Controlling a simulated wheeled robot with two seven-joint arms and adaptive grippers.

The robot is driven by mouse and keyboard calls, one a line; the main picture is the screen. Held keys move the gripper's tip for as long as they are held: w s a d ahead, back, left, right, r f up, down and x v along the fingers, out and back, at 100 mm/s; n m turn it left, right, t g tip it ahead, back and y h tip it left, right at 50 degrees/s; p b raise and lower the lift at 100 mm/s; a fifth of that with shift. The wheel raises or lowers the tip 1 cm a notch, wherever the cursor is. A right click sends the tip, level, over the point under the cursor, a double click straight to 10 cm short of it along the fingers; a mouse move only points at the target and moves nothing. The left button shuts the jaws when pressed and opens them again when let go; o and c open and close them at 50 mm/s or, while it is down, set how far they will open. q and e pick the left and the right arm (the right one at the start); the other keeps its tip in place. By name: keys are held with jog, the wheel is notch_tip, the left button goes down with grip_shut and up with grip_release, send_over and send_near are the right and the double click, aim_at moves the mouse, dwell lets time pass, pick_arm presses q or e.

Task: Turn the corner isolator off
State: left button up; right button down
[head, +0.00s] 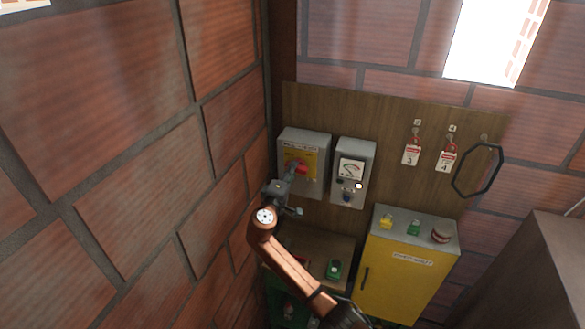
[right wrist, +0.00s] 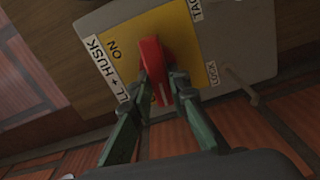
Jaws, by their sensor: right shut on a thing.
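The corner isolator is a grey box (head: 316,150) with a yellow plate, mounted on the wooden board close to the left brick wall. Its red handle (head: 301,167) is in front of the plate. In the right wrist view the red handle (right wrist: 152,62) stands on the yellow plate (right wrist: 190,45), with the word ON at its left. My right gripper (right wrist: 160,92) has its two green-grey fingers on either side of the handle and is shut on it. In the head view the right gripper (head: 287,180) reaches the box from below. My left gripper is not in view.
A grey meter box (head: 352,172) with a lamp is right of the isolator. Red tags (head: 411,153) and a dark ring (head: 478,170) hang further right. A yellow cabinet (head: 405,275) stands below. The brick wall (head: 130,180) is close on the left.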

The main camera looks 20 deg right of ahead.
jog(key=shift+a+n, duration=0.1)
jog(key=shift+n, duration=0.5)
jog(key=shift+f+p, duration=0.1)
jog(key=shift+p, duration=0.2)
jog(key=c, duration=1.8)
grip_release()
jog(key=shift+c, duration=0.2)
jog(key=v, duration=1.2)
